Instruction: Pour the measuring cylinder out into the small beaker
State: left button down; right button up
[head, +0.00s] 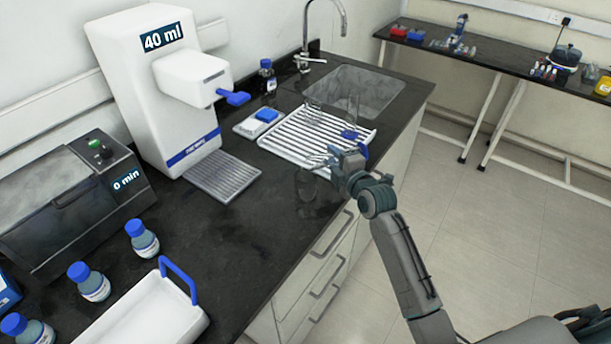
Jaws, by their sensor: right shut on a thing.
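My right gripper (335,160) is over the counter's front edge, beside the drying rack. It is shut on a clear measuring cylinder with a blue foot (363,152). The cylinder looks tipped well over, its foot to the right and its clear tube to the left; the gripper hides much of it. A small clear glass beaker (306,186) shows on the dark counter just below and left of the gripper. Its contents are too faint to tell. My left gripper is not in view.
A white ribbed rack (290,142) holds more clear glassware, one piece with a blue foot (349,134). A white dispenser reading 40 ml (155,95) stands left. Blue-capped bottles (142,240) and a white tray (140,312) are nearer. The sink (365,90) is behind.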

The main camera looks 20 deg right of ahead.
aim_at(329, 155)
jog(key=shift+r+n, duration=0.4)
jog(key=shift+n, duration=0.1)
dwell(0.4)
jog(key=shift+d+r, duration=0.1)
jog(key=shift+d, duration=0.2)
dwell(0.4)
jog(key=shift+r+n+h+b, duration=0.3)
jog(key=shift+r+n+b, duration=0.2)
jog(key=shift+n, duration=0.4)
jog(key=shift+r+n, duration=0.2)
jog(key=shift+n, duration=0.1)
jog(key=shift+a+r+n+h, duration=0.3)
jog(key=shift+a+r+n, duration=0.15)
jog(key=shift+r+n, duration=0.4)
jog(key=shift+s+a+r+n+t+h, duration=0.1)
jog(key=shift+a+r+n+t+h, duration=0.15)
jog(key=shift+n, duration=0.45)
jog(key=shift+s+a+r+n+t+h, duration=0.15)
jog(key=shift+a+n, duration=0.2)
jog(key=shift+n, duration=0.3)
jog(key=shift+w+p, duration=0.1)
jog(key=shift+p, duration=0.2)
